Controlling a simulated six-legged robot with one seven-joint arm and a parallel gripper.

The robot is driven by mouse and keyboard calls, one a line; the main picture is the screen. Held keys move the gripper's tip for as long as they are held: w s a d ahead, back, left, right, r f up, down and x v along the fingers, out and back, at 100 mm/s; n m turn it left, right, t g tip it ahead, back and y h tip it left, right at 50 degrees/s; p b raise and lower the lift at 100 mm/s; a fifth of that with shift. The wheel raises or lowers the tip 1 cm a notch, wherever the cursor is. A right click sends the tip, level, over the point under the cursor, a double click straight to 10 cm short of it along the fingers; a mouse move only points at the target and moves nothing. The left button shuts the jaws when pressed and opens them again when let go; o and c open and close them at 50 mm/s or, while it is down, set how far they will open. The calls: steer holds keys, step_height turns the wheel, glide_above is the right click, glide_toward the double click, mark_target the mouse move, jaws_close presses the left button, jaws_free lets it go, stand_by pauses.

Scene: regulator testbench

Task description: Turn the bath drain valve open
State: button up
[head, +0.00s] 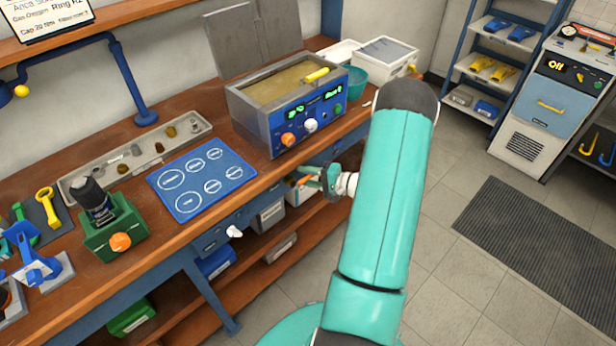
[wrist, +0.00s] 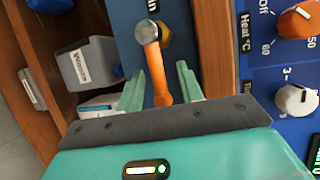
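The bath drain valve shows in the wrist view as an orange lever (wrist: 161,80) with a silver round pivot and a brass fitting, on a blue panel under the bench edge. The lever points toward my gripper. My gripper (wrist: 160,70) is open, one finger on each side of the lever, with visible gaps in the picture; contact cannot be told. In the head view my gripper (head: 322,180) is at the bench front below the bath (head: 290,97), and the orange lever (head: 303,181) shows beside it. The bath has green displays and knobs.
The wooden bench edge (wrist: 213,50) runs close to the right of my fingers in the wrist view, with the bath's orange heat knob (wrist: 298,20) beyond it. A grey bin (wrist: 88,73) sits on the lower shelf at left. Floor in front of the bench is clear.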

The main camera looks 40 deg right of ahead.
jaws_close()
steer(key=shift+f, duration=0.15)
steer(key=shift+s+a+f+m+t+h, duration=0.2)
steer(key=shift+a+f+m+t, duration=0.85)
steer(key=shift+m, duration=2.2)
steer(key=shift+w+a+f+m+t+h, duration=0.1)
steer(key=shift+a+f+m+t+h, duration=0.4)
steer(key=shift+m+t, duration=1.8)
steer(key=shift+s+a+f+m+t+h, duration=0.2)
steer(key=shift+a+f+m, duration=0.75)
steer(key=shift+m, duration=3.2)
steer(key=shift+w+a, duration=0.1)
steer(key=shift+a, duration=0.05)
